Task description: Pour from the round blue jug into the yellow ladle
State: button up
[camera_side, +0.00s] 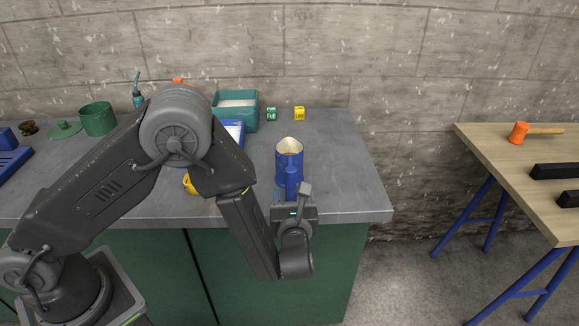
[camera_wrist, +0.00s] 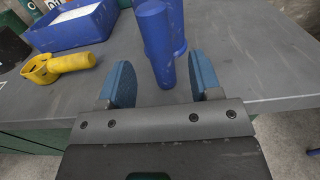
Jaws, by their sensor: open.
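The round blue jug (camera_side: 289,160) stands upright on the grey counter near its right end, with pale contents at its mouth. Its thick blue handle (camera_wrist: 156,42) faces me in the wrist view. My gripper (camera_wrist: 160,85) is open, with its two blue fingers on either side of the handle's lower end; I cannot tell whether they touch it. In the side view my gripper (camera_side: 290,196) is just in front of the jug. The yellow ladle (camera_wrist: 58,66) lies on the counter left of the jug; in the side view my arm hides most of it (camera_side: 189,184).
A blue tray (camera_wrist: 75,25) with white contents lies behind the ladle. A teal bin (camera_side: 237,112), a green cube (camera_side: 271,114) and a yellow cube (camera_side: 299,113) stand at the back. A green pot (camera_side: 98,119) is farther left. The counter right of the jug is clear.

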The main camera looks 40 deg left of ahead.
aim_at(291, 188)
jog(key=x, duration=0.4)
jog(key=shift+w+a+f, duration=0.15)
jog(key=shift+w+a, duration=0.15)
jog(key=shift+c, duration=0.5)
grip_shut()
